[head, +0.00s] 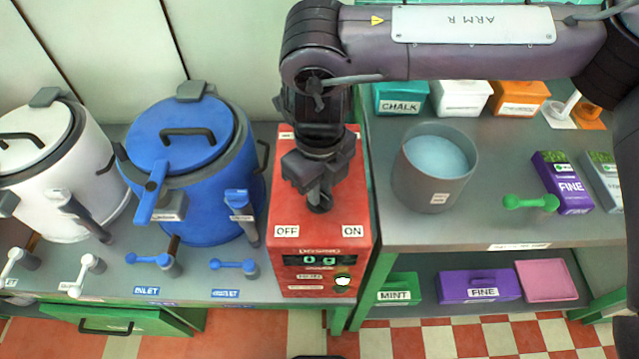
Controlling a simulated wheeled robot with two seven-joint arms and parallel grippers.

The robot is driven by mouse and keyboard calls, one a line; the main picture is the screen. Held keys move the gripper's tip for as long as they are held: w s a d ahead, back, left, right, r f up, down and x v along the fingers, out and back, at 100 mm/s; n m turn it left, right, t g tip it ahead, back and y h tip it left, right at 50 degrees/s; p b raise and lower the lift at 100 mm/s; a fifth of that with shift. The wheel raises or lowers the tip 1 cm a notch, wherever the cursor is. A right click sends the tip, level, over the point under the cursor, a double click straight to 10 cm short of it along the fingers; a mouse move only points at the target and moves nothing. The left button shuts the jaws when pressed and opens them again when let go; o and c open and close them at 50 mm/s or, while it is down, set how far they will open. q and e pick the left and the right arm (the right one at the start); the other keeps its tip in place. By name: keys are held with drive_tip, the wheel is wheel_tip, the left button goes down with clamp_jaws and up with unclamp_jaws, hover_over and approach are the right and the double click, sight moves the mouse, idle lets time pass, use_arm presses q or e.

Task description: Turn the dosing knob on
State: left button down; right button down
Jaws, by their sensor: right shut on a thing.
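The red dosing unit (350,222) stands at the right end of the left counter. Its top carries an OFF label (286,231) on the left and an ON label (353,231) on the right. My right gripper (319,203) points down onto the unit's top, between and just behind the two labels. It is shut on the dark dosing knob (320,208), which it mostly hides, so I cannot tell which way the knob points. The display (318,260) on the unit's front reads 0 g. My left gripper is not in view.
A blue kettle (208,190) and a white kettle (90,200) stand left of the unit. Right of it, a grey tub (410,185) of pale blue stuff sits on a shelf with a green scoop (530,202) and several labelled boxes. My right arm spans the upper right.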

idle(0.5)
drive_tip(key=c, duration=1.4)
unclamp_jaws()
wheel_tip(320, 180, up, 8)
drive_tip(key=shift+f, duration=0.1)
